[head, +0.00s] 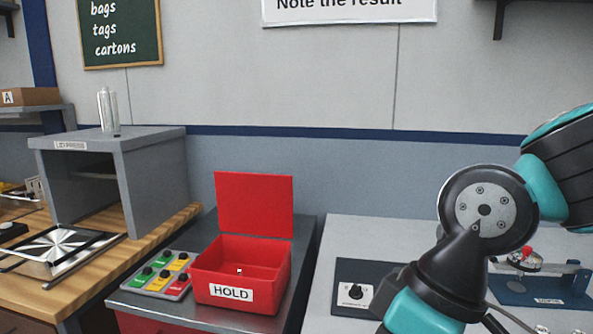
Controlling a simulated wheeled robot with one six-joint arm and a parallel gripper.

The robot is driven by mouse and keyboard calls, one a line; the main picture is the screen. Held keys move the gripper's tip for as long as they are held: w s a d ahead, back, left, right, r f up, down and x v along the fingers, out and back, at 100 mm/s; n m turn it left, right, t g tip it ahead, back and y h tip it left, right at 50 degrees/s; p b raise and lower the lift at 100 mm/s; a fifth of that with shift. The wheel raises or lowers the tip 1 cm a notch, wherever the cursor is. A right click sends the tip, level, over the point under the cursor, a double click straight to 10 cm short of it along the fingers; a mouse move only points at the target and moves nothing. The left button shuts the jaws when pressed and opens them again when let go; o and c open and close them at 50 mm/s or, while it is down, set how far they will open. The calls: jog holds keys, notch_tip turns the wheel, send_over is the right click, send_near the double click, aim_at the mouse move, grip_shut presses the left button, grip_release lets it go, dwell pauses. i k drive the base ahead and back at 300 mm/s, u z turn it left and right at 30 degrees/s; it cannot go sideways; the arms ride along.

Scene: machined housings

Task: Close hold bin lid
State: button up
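The red hold bin (202,283) stands on a dark grey bench top, with a white HOLD label on its front. Its red lid (254,204) is open and stands upright at the back edge. A small light item (239,271) shows inside the bin, too small to make out. My arm reaches in at the right of the head view, apart from the bin. My gripper is not visible in this view.
A grey box-shaped housing (157,180) stands further left. A knob panel (352,291) lies on the white bench to the right. The space above the bin is clear.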

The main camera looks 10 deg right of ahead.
aim_at(247, 203)
jog(key=z, duration=0.05)
jog(key=i, duration=0.95)
